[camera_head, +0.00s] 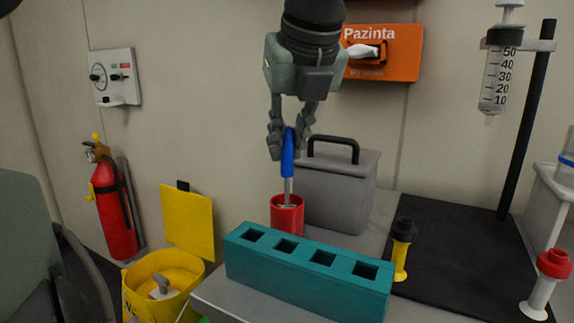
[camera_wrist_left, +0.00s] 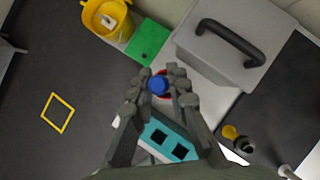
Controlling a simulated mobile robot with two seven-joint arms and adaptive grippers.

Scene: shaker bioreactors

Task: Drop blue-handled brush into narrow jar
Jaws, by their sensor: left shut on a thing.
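My left gripper (camera_head: 288,138) is shut on the blue handle of the brush (camera_head: 288,155), which hangs nearly upright with its metal part pointing down. Its lower end is at the mouth of the red narrow jar (camera_head: 288,222) and seems to reach inside; the bristles are hidden. In the left wrist view the handle's round end (camera_wrist_left: 158,85) shows between the fingers, with a bit of the red jar behind it. The jar stands on the grey table behind the teal rack. My right gripper is not in view.
The teal rack (camera_head: 300,275) with several square holes stands in front of the jar. A grey box with a black handle (camera_head: 335,190) is close behind on the right. A yellow bin (camera_head: 160,285) stands on the left. A yellow-and-black plunger-like item (camera_head: 401,250) stands right of the rack.

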